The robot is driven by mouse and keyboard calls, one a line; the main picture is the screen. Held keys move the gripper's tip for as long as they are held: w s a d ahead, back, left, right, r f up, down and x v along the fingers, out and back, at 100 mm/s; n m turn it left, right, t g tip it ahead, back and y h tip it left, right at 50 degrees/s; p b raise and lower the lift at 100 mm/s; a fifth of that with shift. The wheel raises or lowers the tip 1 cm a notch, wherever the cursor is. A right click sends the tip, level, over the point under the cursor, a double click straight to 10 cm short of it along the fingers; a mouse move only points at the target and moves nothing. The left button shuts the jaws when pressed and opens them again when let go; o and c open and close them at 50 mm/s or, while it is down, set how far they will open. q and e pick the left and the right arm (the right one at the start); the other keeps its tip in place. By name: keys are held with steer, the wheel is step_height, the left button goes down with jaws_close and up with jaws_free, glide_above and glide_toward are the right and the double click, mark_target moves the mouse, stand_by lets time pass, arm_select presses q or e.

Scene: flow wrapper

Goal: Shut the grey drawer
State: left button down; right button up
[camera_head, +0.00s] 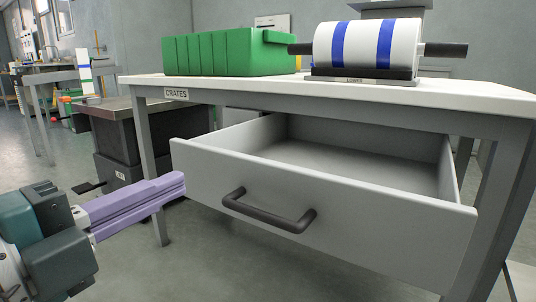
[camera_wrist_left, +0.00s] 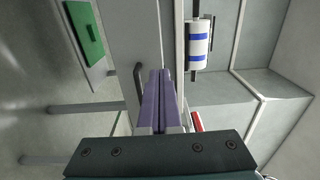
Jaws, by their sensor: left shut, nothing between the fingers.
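The grey drawer (camera_head: 330,222) stands pulled out under the white-topped table in the head view, empty inside. Its dark bar handle (camera_head: 268,212) is on the front panel; the handle also shows in the left wrist view (camera_wrist_left: 139,82), just left of the fingers. My left gripper (camera_head: 181,184) has its purple fingers shut with nothing between them. Its fingertips are by the left end of the drawer front, left of the handle. I cannot tell whether they touch the panel. The gripper also shows in the left wrist view (camera_wrist_left: 161,74). My right gripper is not in view.
On the table (camera_head: 475,96) stand a green crate (camera_head: 222,54) and a white roll with blue bands (camera_head: 350,46). A "CRATES" label (camera_head: 176,94) is on the table's edge. A dark cabinet (camera_head: 125,150) stands behind at left. The floor in front is clear.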

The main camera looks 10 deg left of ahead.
mark_target(232, 158)
arm_select(q)
steer(key=x, duration=0.8)
steer(key=shift+p, duration=0.3)
